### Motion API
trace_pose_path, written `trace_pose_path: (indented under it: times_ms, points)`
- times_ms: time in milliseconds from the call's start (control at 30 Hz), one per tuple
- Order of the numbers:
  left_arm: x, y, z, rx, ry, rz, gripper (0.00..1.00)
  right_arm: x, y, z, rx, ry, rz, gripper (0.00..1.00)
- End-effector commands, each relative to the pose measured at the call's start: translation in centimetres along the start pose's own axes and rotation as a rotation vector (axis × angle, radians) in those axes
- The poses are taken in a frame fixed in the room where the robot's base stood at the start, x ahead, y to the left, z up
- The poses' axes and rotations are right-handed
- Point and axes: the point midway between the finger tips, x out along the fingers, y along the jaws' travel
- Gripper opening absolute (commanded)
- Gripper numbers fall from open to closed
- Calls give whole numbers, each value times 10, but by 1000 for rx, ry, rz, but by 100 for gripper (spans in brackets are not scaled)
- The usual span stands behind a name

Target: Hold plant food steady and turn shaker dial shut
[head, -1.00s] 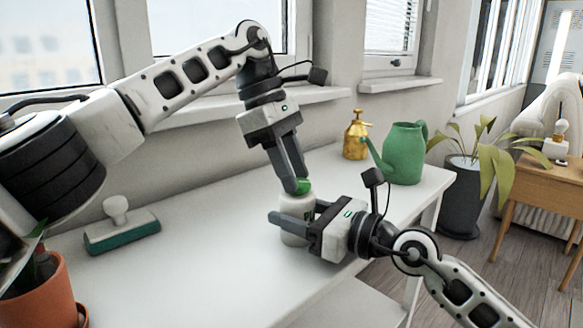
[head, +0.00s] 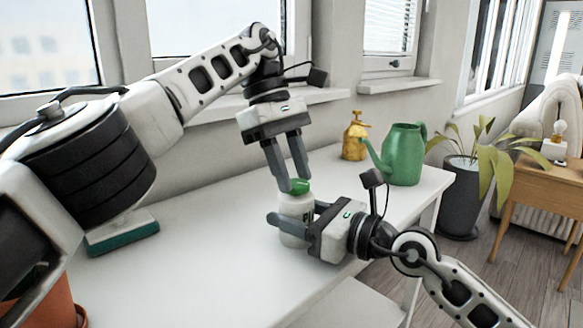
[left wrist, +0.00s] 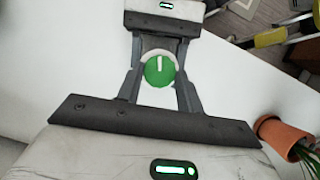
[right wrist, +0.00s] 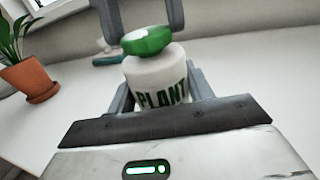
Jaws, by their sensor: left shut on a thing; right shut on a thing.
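The plant food is a white bottle (head: 296,207) with a green shaker dial (head: 300,186) on top, standing upright on the white table. In the right wrist view the bottle (right wrist: 157,84) shows "PLANT" lettering, with the dial (right wrist: 146,40) above it. My right gripper (head: 291,219) is shut on the bottle's body from the right. My left gripper (head: 293,184) points down from above, its fingers shut on the dial. In the left wrist view the dial (left wrist: 159,71) sits between the fingers, and its white mark points toward the picture's top.
A green watering can (head: 403,155) and a brass sprayer (head: 355,138) stand at the table's far right. A green-based scrubber (head: 123,238) and a terracotta pot (right wrist: 30,80) are at the left, partly behind my left arm in the head view. The table's middle is clear.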

Motion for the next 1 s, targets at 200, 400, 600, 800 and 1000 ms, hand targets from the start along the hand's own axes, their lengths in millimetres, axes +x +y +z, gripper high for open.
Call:
trace_pose_path:
  times_ms: [200, 400, 600, 800, 1000]
  points:
    - [-1, 0, 0, 0, 1, 1, 59, 0, -1, -2, 2, 4, -2, 26]
    - [0, 0, 0, 0, 0, 0, 59, 0, -1, -1, 2, 3, -2, 26]
    - [0, 0, 0, 0, 0, 0, 59, 0, -1, -1, 1, 3, -2, 26]
    - [0, 0, -1, -34, 1, 15, 59, 0, -1, -1, 1, 3, -1, 26]
    - [0, -2, -1, -142, 1, 61, 59, 0, -1, -1, 1, 2, -1, 26]
